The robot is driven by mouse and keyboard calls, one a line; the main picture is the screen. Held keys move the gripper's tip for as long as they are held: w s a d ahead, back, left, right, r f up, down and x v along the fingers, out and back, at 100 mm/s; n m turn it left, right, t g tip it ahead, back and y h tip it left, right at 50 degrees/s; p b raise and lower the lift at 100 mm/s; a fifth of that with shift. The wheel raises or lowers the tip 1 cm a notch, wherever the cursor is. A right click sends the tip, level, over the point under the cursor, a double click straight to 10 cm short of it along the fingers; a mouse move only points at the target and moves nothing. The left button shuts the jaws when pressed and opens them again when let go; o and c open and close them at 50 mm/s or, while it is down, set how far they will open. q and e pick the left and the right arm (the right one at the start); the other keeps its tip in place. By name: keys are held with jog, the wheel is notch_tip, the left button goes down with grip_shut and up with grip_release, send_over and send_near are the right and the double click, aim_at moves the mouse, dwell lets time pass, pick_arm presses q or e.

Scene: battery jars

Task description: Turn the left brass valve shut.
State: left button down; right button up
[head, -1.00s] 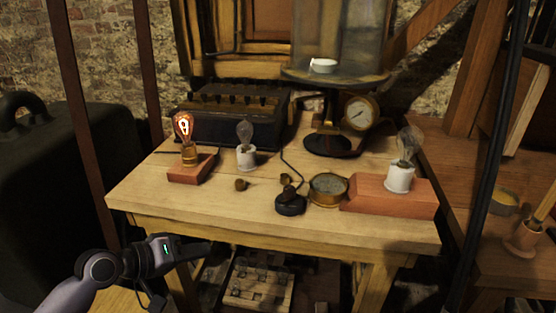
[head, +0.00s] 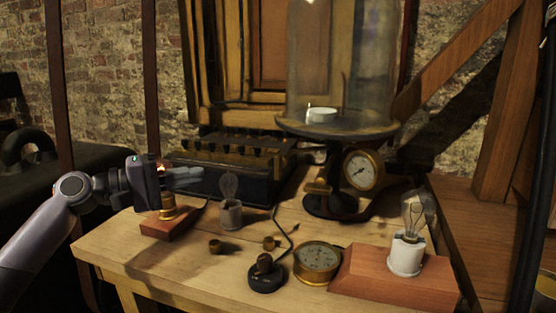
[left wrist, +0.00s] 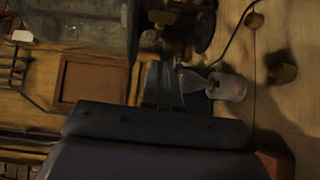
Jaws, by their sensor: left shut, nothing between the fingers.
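A small brass valve handle (head: 318,187) shows on the left side of the dark pump stand (head: 335,160), below the bell-jar plate. I cannot tell how far it is turned. My left gripper (head: 198,174) is shut and empty. It points right above the table's back left, in front of the dark box and well left of the valve in the picture. In the left wrist view its closed fingers (left wrist: 164,85) appear beside the unlit bulb's white holder (left wrist: 232,87). My right gripper is not in view.
The glass bell jar (head: 340,65) and brass gauge (head: 363,170) are on the stand. A bulb on a red block (head: 165,223) is partly hidden by my gripper. A brass meter (head: 317,262), black key (head: 266,277) and bulb holder (head: 407,255) stand in front. Bare wood lies front left.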

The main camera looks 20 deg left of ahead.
pick_arm(q)
jog(key=r, duration=0.1)
jog(key=p, duration=0.2)
send_near(279, 166)
jog(key=w+d, duration=0.3)
jog(key=w, duration=0.3)
jog(key=shift+s+d+r, duration=0.1)
jog(key=shift+s+r, duration=0.15)
